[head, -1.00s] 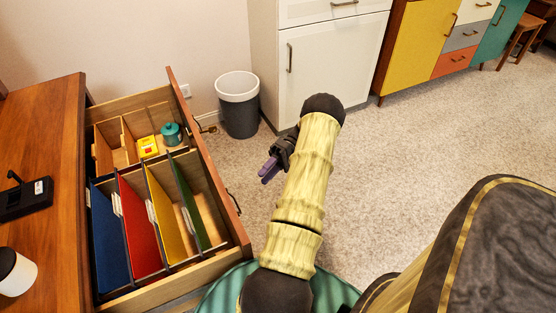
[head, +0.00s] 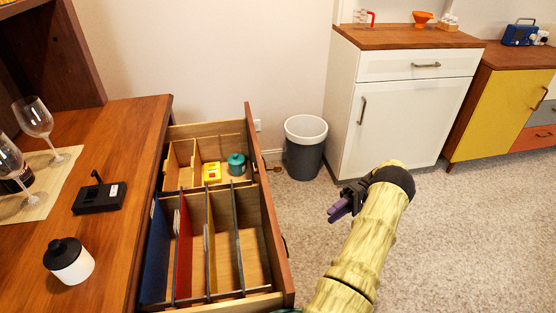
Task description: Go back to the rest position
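My gripper (head: 338,210) shows in the head view at the end of my yellow-green arm. It has purple fingers and points left and down, in the air over the carpet, to the right of the open drawer (head: 283,262). It touches nothing that I can see. The fingers are small and seen from the side, so I cannot tell whether they are open or shut. No object shows in them.
The drawer holds several coloured folders, a yellow box (head: 212,172) and a teal pot (head: 237,164). A grey bin (head: 304,158) and a white cabinet (head: 397,128) stand behind. Wine glasses (head: 34,120) stand on the wooden desk (head: 125,150). The carpet (head: 480,245) at right is clear.

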